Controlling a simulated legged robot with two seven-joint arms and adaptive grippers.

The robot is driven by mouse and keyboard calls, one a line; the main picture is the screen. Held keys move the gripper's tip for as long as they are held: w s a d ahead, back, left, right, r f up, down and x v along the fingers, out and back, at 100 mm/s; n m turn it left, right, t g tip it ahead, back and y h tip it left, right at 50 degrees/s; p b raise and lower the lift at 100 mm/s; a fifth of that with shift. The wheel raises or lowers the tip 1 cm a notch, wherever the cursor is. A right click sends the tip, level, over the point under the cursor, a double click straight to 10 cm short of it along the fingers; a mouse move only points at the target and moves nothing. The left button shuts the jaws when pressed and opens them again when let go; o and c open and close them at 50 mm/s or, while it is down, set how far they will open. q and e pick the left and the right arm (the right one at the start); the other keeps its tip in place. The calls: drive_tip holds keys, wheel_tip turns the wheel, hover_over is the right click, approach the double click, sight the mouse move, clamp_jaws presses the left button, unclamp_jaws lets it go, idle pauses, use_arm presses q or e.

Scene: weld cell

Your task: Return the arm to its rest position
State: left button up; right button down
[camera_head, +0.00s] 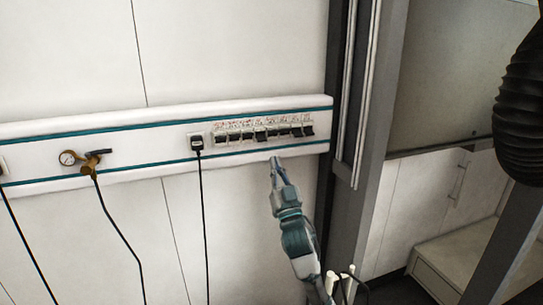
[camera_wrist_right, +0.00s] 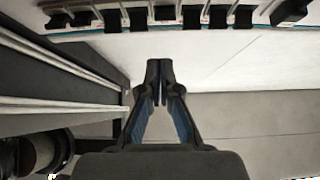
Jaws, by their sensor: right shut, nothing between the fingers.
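My right arm (camera_head: 298,240) reaches up from the lower middle of the head view towards the wall. My right gripper (camera_head: 274,168) is at its end, just below the wall rail and below the row of breaker switches (camera_head: 264,134). In the wrist view the right gripper (camera_wrist_right: 159,72) has its fingertips together with nothing held. The switches (camera_wrist_right: 190,17) show along the top of the wrist view, apart from the fingertips. My left gripper is not in view.
The white rail (camera_head: 135,136) also holds a plug (camera_head: 197,143) with a hanging cable and a gauge with a brass valve (camera_head: 83,159). A grey post (camera_head: 377,120) stands right of the arm. A black ribbed hose (camera_head: 520,110) hangs at the far right.

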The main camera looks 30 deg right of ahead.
drive_tip(key=shift+s+a+f, duration=0.1)
drive_tip(key=shift+s+a, duration=0.05)
drive_tip(key=shift+a, duration=0.5)
drive_tip(key=shift+d, duration=0.1)
